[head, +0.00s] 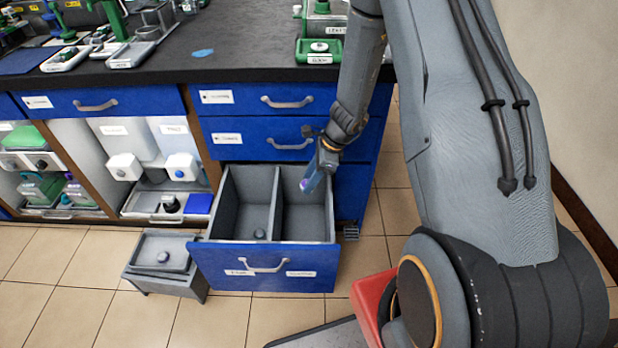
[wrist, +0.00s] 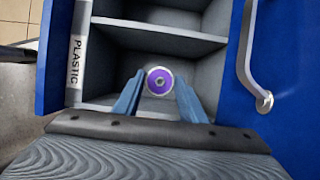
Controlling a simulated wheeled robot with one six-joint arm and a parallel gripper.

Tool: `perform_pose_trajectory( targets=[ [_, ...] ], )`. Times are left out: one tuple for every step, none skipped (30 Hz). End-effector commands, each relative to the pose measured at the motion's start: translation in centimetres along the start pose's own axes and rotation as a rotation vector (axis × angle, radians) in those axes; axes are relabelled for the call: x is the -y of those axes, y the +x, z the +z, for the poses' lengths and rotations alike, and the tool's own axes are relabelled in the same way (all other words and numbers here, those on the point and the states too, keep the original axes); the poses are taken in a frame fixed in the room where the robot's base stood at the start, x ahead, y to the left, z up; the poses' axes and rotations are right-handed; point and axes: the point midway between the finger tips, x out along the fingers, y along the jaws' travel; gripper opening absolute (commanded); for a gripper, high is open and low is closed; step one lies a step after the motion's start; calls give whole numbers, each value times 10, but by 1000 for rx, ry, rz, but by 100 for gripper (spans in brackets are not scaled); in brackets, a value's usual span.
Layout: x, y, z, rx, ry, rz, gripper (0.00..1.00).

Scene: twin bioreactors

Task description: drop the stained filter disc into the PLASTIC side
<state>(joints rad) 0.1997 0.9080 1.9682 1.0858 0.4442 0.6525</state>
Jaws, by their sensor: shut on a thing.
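My gripper (head: 312,181) is shut on the stained filter disc, a small purple disc with a pale rim (wrist: 159,82). The open blue drawer (head: 265,254) has two grey compartments split by a divider (head: 278,205). My gripper is above the right one in the head view. In the wrist view the PLASTIC label (wrist: 76,62) is on the rim beside the compartment under the disc.
A small grey round object (head: 260,234) lies in the left compartment. A grey lidded box (head: 165,254) stands on the floor left of the drawer. The drawers above, with metal handles (head: 287,102), are closed. The dark bench top (head: 245,45) holds lab items. A red object (head: 370,302) is at lower right.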

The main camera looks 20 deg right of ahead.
Motion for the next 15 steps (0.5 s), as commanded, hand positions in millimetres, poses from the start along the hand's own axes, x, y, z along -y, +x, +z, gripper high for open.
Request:
perform_pose_trajectory(
  targets=[
    [0,0,0,0,0,0,17],
    [0,-1,0,0,0,0,17],
    [0,-1,0,0,0,0,17],
    [0,-1,0,0,0,0,17],
    [0,-1,0,0,0,0,43],
    [0,-1,0,0,0,0,49],
    [0,-1,0,0,0,0,54],
    [0,-1,0,0,0,0,59],
    [0,-1,0,0,0,0,59],
    [0,-1,0,0,0,0,59],
    [0,-1,0,0,0,0,59],
    [0,-1,0,0,0,0,59],
    [0,-1,0,0,0,0,59],
    [0,-1,0,0,0,0,59],
    [0,-1,0,0,0,0,59]
  ],
)
